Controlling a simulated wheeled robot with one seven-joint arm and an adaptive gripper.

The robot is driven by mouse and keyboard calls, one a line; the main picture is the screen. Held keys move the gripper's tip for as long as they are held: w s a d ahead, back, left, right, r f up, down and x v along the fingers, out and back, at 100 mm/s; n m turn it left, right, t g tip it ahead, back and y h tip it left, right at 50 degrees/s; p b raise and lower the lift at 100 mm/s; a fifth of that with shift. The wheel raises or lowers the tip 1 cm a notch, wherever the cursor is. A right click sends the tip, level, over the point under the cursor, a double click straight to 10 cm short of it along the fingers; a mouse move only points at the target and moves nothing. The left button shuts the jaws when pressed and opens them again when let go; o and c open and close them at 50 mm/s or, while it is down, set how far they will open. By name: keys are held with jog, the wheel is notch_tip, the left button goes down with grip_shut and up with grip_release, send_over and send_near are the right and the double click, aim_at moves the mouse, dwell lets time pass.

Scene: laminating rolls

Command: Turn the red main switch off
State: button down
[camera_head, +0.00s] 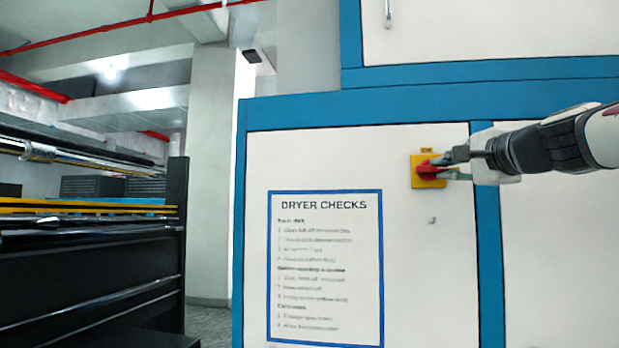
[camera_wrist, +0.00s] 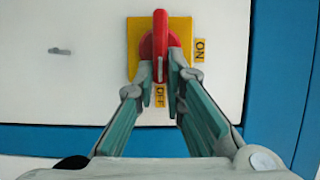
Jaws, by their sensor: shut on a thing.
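The red main switch (camera_head: 427,171) sits on a yellow plate (camera_head: 416,183) on the white machine panel. In the wrist view the red handle (camera_wrist: 160,35) stands lengthwise up and down on its yellow plate (camera_wrist: 134,38). A pale mark on its lower end points toward the OFF label (camera_wrist: 160,103). The ON label (camera_wrist: 199,50) is to the right of the plate. My gripper (camera_wrist: 160,66) is shut on the lower part of the handle, one finger on each side. In the head view my gripper (camera_head: 452,165) reaches in from the right.
A DRYER CHECKS notice (camera_head: 325,270) hangs on the panel, left of and below the switch. Blue frame strips (camera_head: 487,250) border the panel. A small grey knob (camera_head: 432,220) is below the switch. A dark machine with rollers (camera_head: 90,260) stands at far left.

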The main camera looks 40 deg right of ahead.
jog(key=shift+f, duration=0.15)
jog(key=c, duration=1.7)
grip_release()
jog(key=shift+o, duration=0.2)
jog(key=shift+s, duration=0.1)
jog(key=v, duration=1.2)
